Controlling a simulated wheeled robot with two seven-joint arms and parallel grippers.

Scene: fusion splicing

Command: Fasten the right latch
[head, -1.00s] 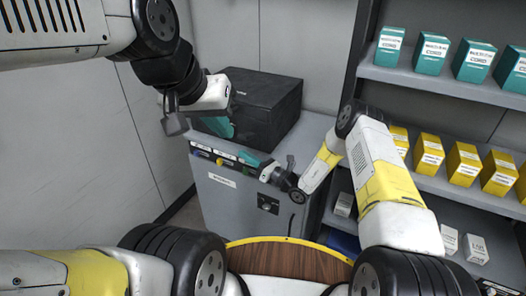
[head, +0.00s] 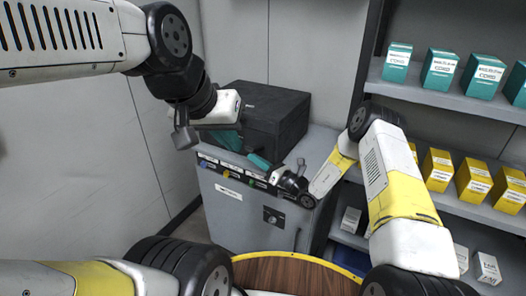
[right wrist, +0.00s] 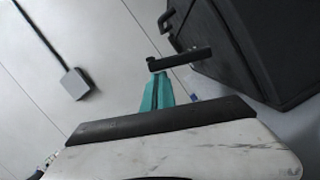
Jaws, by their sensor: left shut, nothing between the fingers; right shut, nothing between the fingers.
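The black case (head: 262,118) sits closed on the grey cabinet and also shows in the right wrist view (right wrist: 240,45). My right gripper (head: 257,160) is shut and empty, its teal fingers at the case's lower front edge. In the right wrist view its shut fingers (right wrist: 157,90) point toward a black bar (right wrist: 182,57) beside the case. The bar looks like a latch lever, but I cannot tell for sure, nor whether the fingertips touch it. My left gripper (head: 228,140) is shut and empty in front of the case's left part, partly hidden by its wrist.
The grey cabinet (head: 235,205) has a row of coloured labels along its top edge. Shelves with teal boxes (head: 440,68) and yellow boxes (head: 473,180) stand at the right, beyond my right arm. Free cabinet top (head: 318,145) shows right of the case.

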